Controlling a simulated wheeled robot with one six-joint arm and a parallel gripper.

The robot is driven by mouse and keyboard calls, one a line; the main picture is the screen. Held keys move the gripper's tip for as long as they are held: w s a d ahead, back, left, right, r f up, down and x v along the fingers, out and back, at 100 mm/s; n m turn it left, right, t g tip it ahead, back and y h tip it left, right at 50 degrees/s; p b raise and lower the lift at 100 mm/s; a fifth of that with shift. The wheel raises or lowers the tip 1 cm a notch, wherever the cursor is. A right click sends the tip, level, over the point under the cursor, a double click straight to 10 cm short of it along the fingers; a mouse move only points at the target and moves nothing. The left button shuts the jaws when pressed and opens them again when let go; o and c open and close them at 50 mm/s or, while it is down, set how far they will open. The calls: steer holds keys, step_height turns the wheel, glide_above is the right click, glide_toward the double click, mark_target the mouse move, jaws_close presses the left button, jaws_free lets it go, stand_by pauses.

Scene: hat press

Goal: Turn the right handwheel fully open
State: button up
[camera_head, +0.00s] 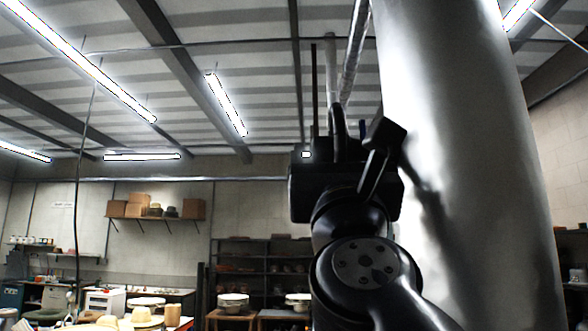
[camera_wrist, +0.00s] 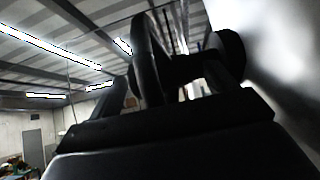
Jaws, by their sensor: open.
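The right handwheel (camera_wrist: 149,62) shows in the wrist view as a dark curved rim, seen nearly edge-on, with a dark arm running right to a rounded dark end. My gripper (camera_wrist: 170,90) is open there, one finger left of the rim and one to its right. The rim stands between the fingers; whether it touches either cannot be told. In the head view my gripper (camera_head: 345,150) is raised in front of the pale column, and a dark curved piece of the handwheel (camera_head: 338,128) shows above it. Most of the wheel is hidden or too dark to read.
A large pale grey cylinder (camera_head: 465,160) fills the right side, close beside my gripper. Thin pipes (camera_head: 354,50) rise above the gripper. Far back are shelves (camera_head: 262,262), a wall shelf with boxes (camera_head: 155,208) and work tables with hats. The space left of my arm is open.

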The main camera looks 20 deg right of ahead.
steer(key=c, duration=1)
steer(key=shift+r+p, duration=0.1)
steer(key=shift+p, duration=0.35)
steer(key=shift+r+g+p, duration=0.2)
steer(key=shift+g+p, duration=0.1)
steer(key=shift+p, duration=0.5)
steer(key=shift+s+a+g+y+p, duration=0.15)
steer(key=shift+g+y+p, duration=0.25)
steer(key=shift+g+p, duration=0.6)
steer(key=g+y+p, duration=0.1)
steer(key=g, duration=0.2)
steer(key=shift+r+g, duration=0.15)
steer(key=shift+g, duration=0.15)
steer(key=shift+s+r+g+y, duration=0.15)
steer(key=shift+g+y, duration=0.55)
steer(key=shift+g, duration=0.9)
steer(key=shift+r+g, duration=0.1)
steer(key=shift+g, duration=0.4)
